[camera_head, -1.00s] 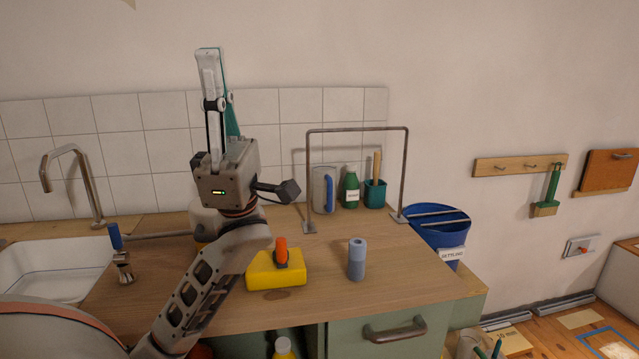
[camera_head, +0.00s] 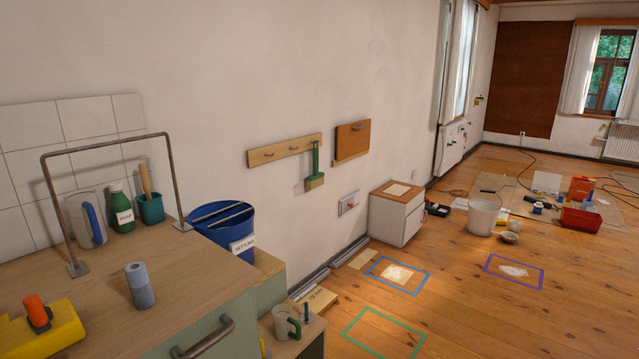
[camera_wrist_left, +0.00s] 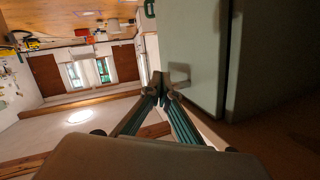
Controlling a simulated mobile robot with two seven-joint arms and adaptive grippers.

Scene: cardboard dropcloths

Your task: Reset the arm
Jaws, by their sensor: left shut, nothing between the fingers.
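My left gripper (camera_wrist_left: 166,84) shows in the left wrist view, its two green-sided fingers meeting at the tips. It is shut and empty. That view is turned sideways, with the room's windows at left and a pale green cabinet face (camera_wrist_left: 192,50) close beside the fingers. Neither arm shows in the head view. My right gripper is out of both views.
The wooden counter (camera_head: 185,285) at left holds a grey-blue cylinder (camera_head: 140,286), a yellow block (camera_head: 45,335), a green bottle (camera_head: 121,208) and a metal frame (camera_head: 105,143). A blue bucket (camera_head: 225,228) stands beside it.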

